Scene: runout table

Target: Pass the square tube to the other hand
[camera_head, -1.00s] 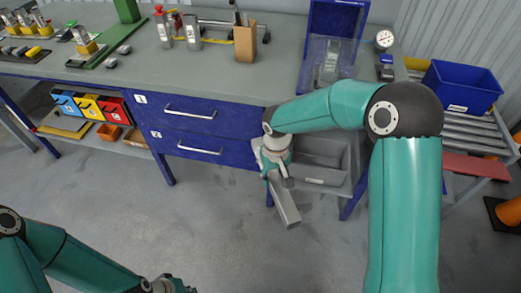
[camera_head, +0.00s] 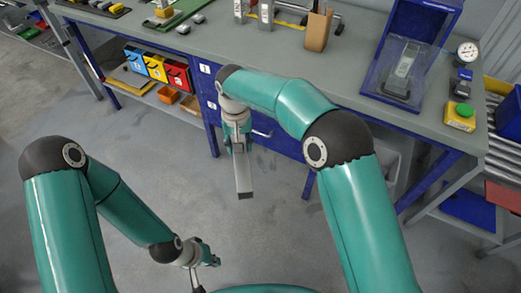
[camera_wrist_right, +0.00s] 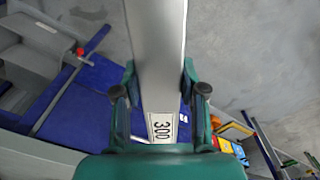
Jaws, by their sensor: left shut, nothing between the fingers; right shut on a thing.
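The square tube (camera_head: 243,180) is a grey bar that hangs down from my right gripper (camera_head: 237,143) in the head view, in front of the blue drawers. In the right wrist view the tube (camera_wrist_right: 157,50) runs away between the two fingers of the right gripper (camera_wrist_right: 161,92), which is shut on it. A label reading 300 shows near the held end. My left gripper (camera_head: 205,262) is shut and empty, low in the head view, below and left of the tube and apart from it.
The grey-topped workbench (camera_head: 205,47) with blue drawers stands behind the right gripper. Blue, yellow and red bins (camera_head: 156,66) sit on its lower shelf. A blue clear-fronted box (camera_head: 405,50) stands on the bench at right. Open floor lies between the arms.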

